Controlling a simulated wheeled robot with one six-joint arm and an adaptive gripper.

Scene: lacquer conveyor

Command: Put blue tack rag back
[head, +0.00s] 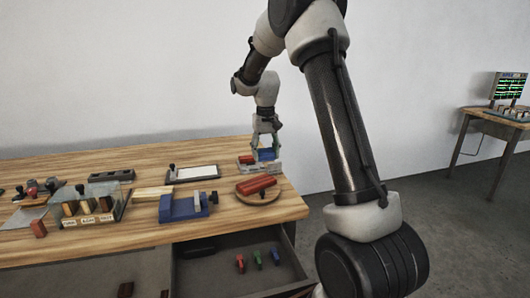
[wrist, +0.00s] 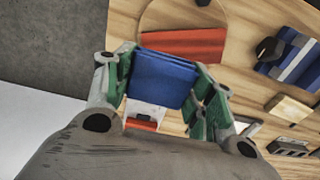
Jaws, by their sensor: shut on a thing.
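My gripper (head: 265,128) is above the right back part of the wooden bench, pointing down. It is shut on the blue tack rag (head: 267,154), a folded blue block. In the wrist view the rag (wrist: 163,78) sits between the green-padded fingers of my gripper (wrist: 160,85). A small light-grey holder (head: 273,168) with a red piece is just below the rag in the head view; I cannot tell whether the rag touches it. In the wrist view a white and red item (wrist: 145,116) shows partly behind the rag.
A round board (head: 264,198) with a red block (head: 256,184) lies in front of the holder. A blue vise (head: 187,206) is to its left, and a framed white sheet (head: 193,173) lies behind. An open drawer (head: 210,270) holds several small coloured pieces. A block rack (head: 92,210) stands left.

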